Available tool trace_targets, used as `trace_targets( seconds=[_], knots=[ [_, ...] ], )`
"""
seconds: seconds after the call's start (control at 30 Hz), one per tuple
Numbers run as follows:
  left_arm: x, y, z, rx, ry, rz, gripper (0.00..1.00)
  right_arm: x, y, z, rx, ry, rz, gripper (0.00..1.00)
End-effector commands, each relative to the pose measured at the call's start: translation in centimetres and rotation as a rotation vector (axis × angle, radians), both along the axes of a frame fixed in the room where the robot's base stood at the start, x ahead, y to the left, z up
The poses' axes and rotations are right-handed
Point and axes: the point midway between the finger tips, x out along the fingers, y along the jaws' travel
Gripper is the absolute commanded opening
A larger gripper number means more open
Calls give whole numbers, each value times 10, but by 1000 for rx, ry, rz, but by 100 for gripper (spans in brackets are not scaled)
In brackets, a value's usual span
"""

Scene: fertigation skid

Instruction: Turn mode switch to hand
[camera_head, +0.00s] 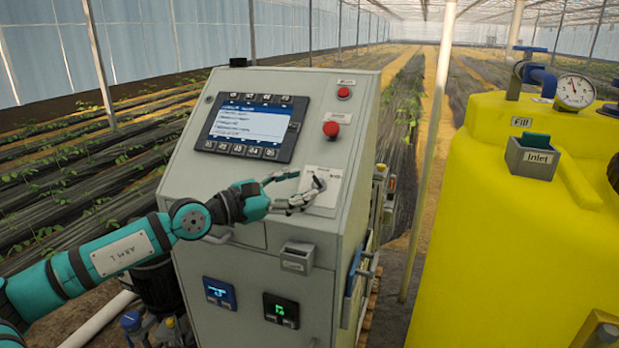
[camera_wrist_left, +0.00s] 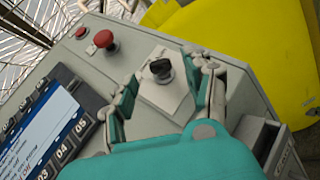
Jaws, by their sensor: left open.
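The mode switch (camera_wrist_left: 162,70) is a black rotary knob on a pale square plate (camera_wrist_left: 165,98) on the sloped face of the grey control cabinet (camera_head: 190,160). In the head view the plate (camera_head: 330,180) shows, but the knob is largely hidden by the fingers. My left gripper (camera_head: 304,188) is open in front of the plate. In the left wrist view its teal and grey fingers (camera_wrist_left: 165,80) stand apart, one on each side of the knob, with visible gaps. I cannot tell which position the knob points to. My right gripper is not in view.
A red mushroom button (camera_head: 331,129) and a smaller red button (camera_head: 343,93) sit above the plate. A screen with keys (camera_head: 248,125) is to its left. A small grey holder (camera_head: 297,257) juts out below. A yellow tank (camera_head: 500,220) stands at right.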

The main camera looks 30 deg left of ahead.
Motion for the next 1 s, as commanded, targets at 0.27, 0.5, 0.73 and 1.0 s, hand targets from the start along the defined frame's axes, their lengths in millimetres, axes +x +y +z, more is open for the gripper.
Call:
trace_targets(
  seconds=[0.27,0.5,0.73,1.0],
  knots=[
    [18,-3,4,-5,-4,8,52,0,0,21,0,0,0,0],
    [28,-11,2,0,-2,3,52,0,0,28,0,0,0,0],
    [30,-13,-1,2,1,1,52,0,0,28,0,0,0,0],
    [30,-12,0,1,0,0,36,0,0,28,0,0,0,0]
  ],
)
